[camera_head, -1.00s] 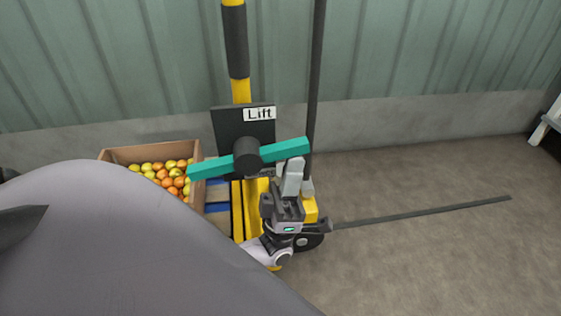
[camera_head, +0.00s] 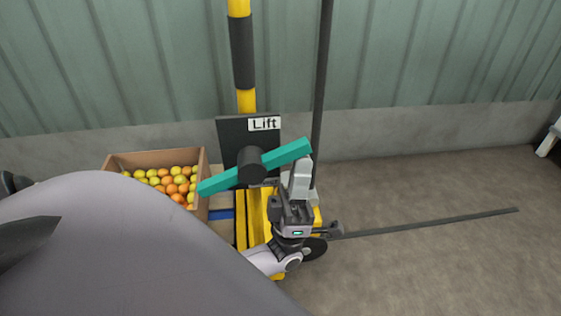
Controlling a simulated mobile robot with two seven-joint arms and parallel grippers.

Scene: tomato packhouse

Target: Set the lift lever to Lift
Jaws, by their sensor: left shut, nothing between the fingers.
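The lift lever (camera_head: 220,181) is a teal bar on a dark round hub (camera_head: 251,164), fixed to a black plate (camera_head: 233,134). A white label (camera_head: 264,124) reading "Lift" is at the plate's upper right. The bar is tilted, its right end up near the label side and its left end lower. My left gripper (camera_head: 301,165) is shut and empty, pointing up just under the bar's right end. Its tips appear to touch the bar's underside, though the exact contact is hard to tell. My right gripper is not in view.
A yellow and black post (camera_head: 242,50) rises behind the plate, with a dark pole (camera_head: 321,80) to its right. A cardboard box (camera_head: 155,160) of tomatoes stands at left. A dark bar (camera_head: 430,224) extends right over clear floor. My grey body covers the lower left.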

